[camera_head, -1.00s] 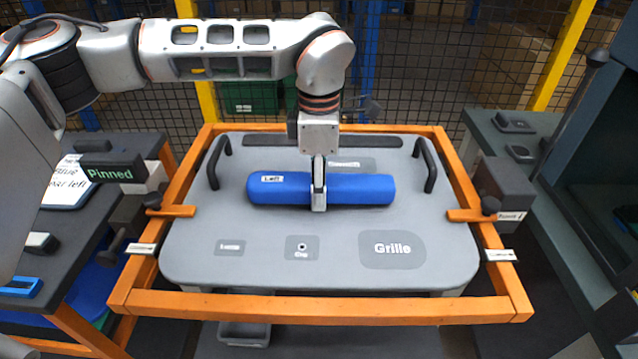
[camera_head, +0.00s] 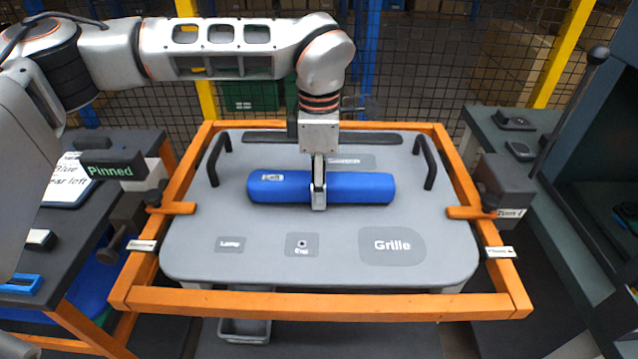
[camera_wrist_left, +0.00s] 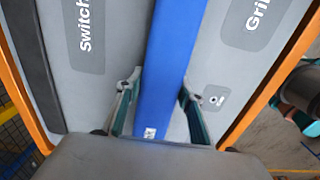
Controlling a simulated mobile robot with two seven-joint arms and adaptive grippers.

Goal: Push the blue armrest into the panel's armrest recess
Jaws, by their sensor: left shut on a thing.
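The blue armrest (camera_head: 355,188) lies lengthwise across the middle of the grey door panel (camera_head: 320,265). My left gripper (camera_head: 318,203) reaches down from above and is shut on the armrest near its middle. In the left wrist view the gripper's fingers stand on both sides of the blue armrest (camera_wrist_left: 168,70). The armrest covers the panel surface under it, so its recess is hidden and I cannot tell whether the armrest is seated.
An orange frame (camera_head: 320,304) surrounds the panel, with orange clamps (camera_head: 470,213) at its sides. Labelled recesses, such as Grille (camera_head: 392,245), lie in front. Side tables (camera_head: 80,235) flank the frame.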

